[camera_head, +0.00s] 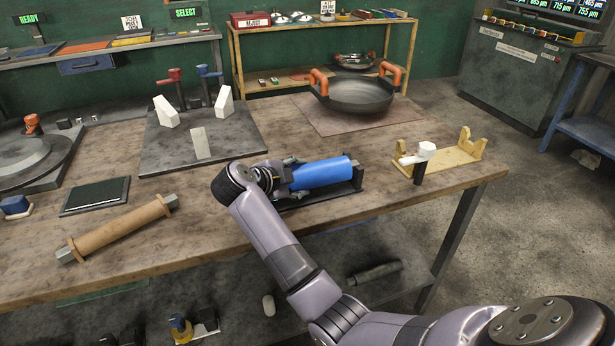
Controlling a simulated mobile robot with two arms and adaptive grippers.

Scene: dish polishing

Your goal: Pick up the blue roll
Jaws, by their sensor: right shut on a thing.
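The blue roll (322,173) lies on its side in a black cradle (335,193) near the front of the wooden table. My right gripper (288,177) is at the roll's left end, shut on it. The arm comes in from the lower right and hides part of the cradle's left side. I cannot tell whether the roll is lifted off the cradle. My left gripper is not in view.
A yellow stand (452,160) with a white-headed piece is to the right. A dark pan (360,94) with orange handles is behind. A tan roll (118,228) lies at front left. A grey plate (165,140) holds white blocks. The table's front edge is close.

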